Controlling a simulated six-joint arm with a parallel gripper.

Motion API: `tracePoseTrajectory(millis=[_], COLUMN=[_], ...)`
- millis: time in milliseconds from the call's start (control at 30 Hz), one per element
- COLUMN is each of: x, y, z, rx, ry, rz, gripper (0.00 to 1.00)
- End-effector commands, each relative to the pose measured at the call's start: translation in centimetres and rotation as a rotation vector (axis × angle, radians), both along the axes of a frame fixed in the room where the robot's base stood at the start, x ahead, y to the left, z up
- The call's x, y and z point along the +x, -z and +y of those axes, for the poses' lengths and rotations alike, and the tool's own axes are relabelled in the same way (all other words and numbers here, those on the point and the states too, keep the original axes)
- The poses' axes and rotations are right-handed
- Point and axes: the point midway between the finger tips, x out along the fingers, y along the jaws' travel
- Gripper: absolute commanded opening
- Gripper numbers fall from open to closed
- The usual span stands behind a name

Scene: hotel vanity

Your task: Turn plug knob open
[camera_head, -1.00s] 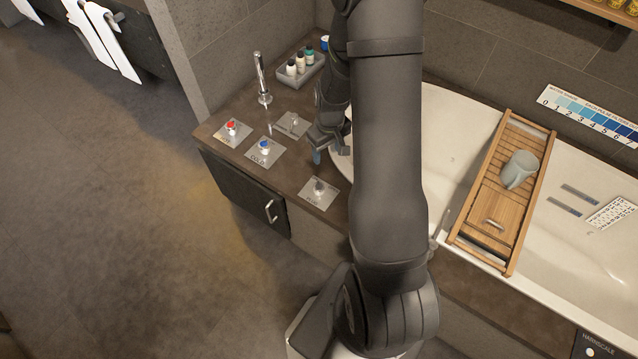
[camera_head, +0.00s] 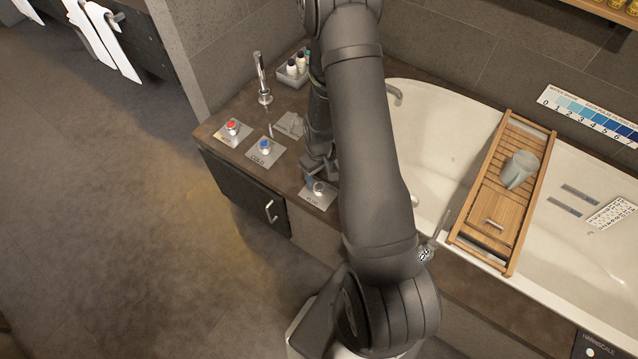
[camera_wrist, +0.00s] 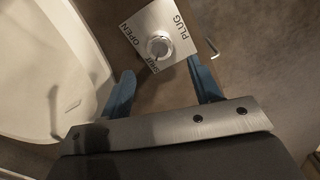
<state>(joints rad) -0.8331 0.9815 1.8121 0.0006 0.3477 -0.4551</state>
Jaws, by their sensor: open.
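The plug knob (camera_head: 319,187) is a round grey metal knob on a square metal plate (camera_head: 316,200) at the front right of the dark counter. In the wrist view the knob (camera_wrist: 159,47) sits near the top middle, on the plate (camera_wrist: 148,22) printed OPEN, PLUG and SHUT. A small light mark on the knob's lower side lies near SHUT. My gripper (camera_head: 313,178) is beside and over the knob in the head view. In the wrist view my gripper (camera_wrist: 160,70) is open, with blue fingers apart. The knob appears just beyond the fingertips, between their lines, with no contact visible.
The red-topped knob (camera_head: 232,127) and blue-topped knob (camera_head: 264,146) stand on their own plates to the left. A spout (camera_head: 262,80) and a bottle tray (camera_head: 293,72) are behind. The bathtub (camera_head: 425,150), with a wooden caddy (camera_head: 462,225), is to the right.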

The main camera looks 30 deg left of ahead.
Motion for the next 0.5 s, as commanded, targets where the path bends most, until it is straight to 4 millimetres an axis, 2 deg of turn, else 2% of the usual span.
tracePoseTrajectory(millis=[233,500], x=[-0.1,0.0], y=[3.9,6.3], z=[-0.1,0.0], rx=[-0.003,0.000], ry=[0.000,0.000], rz=[0.002,0.000], gripper=[0.57,0.57])
